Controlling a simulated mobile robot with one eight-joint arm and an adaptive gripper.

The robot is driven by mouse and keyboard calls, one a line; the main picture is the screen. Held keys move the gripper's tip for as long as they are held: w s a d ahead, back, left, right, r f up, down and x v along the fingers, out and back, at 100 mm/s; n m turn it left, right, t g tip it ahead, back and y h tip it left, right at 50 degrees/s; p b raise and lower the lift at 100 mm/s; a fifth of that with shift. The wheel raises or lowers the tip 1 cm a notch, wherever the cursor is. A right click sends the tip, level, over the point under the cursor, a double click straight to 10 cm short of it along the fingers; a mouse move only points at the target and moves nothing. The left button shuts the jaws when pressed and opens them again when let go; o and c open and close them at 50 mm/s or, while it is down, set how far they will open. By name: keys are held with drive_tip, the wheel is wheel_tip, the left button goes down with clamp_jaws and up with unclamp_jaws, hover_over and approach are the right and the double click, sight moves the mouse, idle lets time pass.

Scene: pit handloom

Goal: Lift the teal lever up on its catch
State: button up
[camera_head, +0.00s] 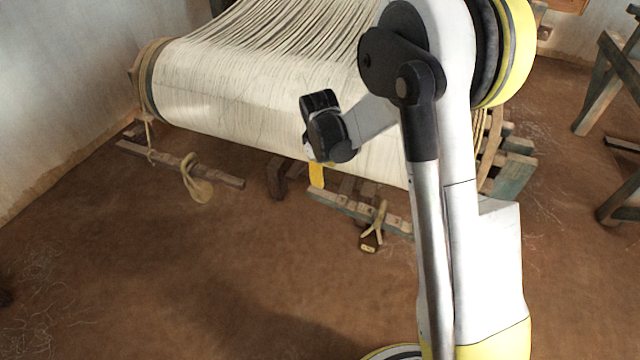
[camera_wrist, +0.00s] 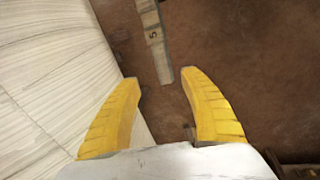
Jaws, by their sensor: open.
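My gripper (camera_head: 317,178) hangs below the cloth roll's lower edge in the head view, with one yellow finger showing. In the wrist view my gripper (camera_wrist: 160,78) has its two yellow fingers spread apart with nothing held. A pale wooden bar marked 5 (camera_wrist: 153,40) with grey-teal edges lies beyond the fingertips, its near end in line with the gap. In the head view a low bar with a teal front edge and small labels (camera_head: 345,208) lies just right of and below my finger. I cannot tell which part is the teal lever or its catch.
The wide roll of cream warp (camera_head: 225,85) is directly beside and above my gripper. A wooden bar with a cord loop (camera_head: 205,178) is at left. A tagged, tied cord (camera_head: 373,235) is in front of the labelled bar. The earth floor (camera_head: 200,270) in front is clear.

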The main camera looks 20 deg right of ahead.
sight(325, 194)
drive_tip(key=shift+n, duration=0.4)
drive_tip(key=b+x, duration=0.2)
drive_tip(key=x, duration=0.5)
drive_tip(key=b+x, duration=0.2)
drive_tip(key=x, duration=0.6)
drive_tip(key=shift+a+b, duration=0.25)
drive_tip(key=shift+b, duration=0.1)
drive_tip(key=shift+r, duration=0.1)
drive_tip(key=shift+c, duration=0.5)
